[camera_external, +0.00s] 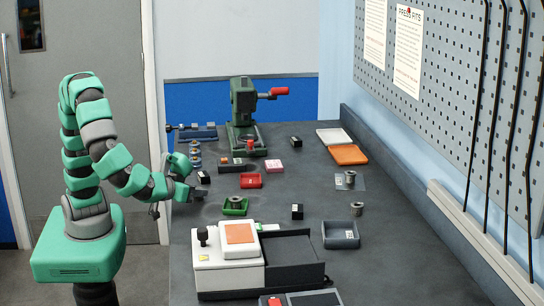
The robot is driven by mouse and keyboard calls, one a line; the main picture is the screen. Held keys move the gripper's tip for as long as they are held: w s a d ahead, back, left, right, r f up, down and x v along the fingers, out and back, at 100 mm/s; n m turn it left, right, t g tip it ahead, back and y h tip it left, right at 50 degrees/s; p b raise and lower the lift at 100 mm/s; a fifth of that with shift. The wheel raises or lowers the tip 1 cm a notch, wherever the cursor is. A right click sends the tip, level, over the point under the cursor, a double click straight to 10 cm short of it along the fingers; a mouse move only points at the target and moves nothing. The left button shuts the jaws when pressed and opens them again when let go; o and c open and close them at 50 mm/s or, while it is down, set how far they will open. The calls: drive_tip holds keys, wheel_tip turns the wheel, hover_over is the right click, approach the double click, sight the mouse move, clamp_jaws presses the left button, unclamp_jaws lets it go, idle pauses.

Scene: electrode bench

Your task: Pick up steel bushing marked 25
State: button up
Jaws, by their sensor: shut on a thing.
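My gripper (200,193) is low at the left edge of the bench, beside a small black block with a pale label (203,177). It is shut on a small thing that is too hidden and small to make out. A steel bushing (350,177) stands on a pale plate at the right. Another steel bushing (357,208) stands by the grey tray. A metal ring part (235,201) sits in the green tray. No number can be read on any bushing.
A green press (243,108) with a red handle stands at the back. A red tray (250,180), a grey tray (341,240), an orange tray (349,154) and a white machine (228,266) share the bench.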

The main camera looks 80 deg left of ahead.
drive_tip(key=shift+r, duration=0.15)
drive_tip(key=shift+r+p, duration=0.55)
drive_tip(key=shift+r, duration=0.3)
wheel_tip(320, 180, up, 2)
drive_tip(key=shift+s+p, duration=0.15)
drive_tip(key=shift+p, duration=0.35)
drive_tip(key=s+a, duration=0.3)
drive_tip(key=s, duration=0.4)
drive_tip(key=s+a+r+p, duration=0.1)
drive_tip(key=s+a, duration=0.2)
drive_tip(key=s, duration=0.4)
drive_tip(key=shift+s, duration=0.25)
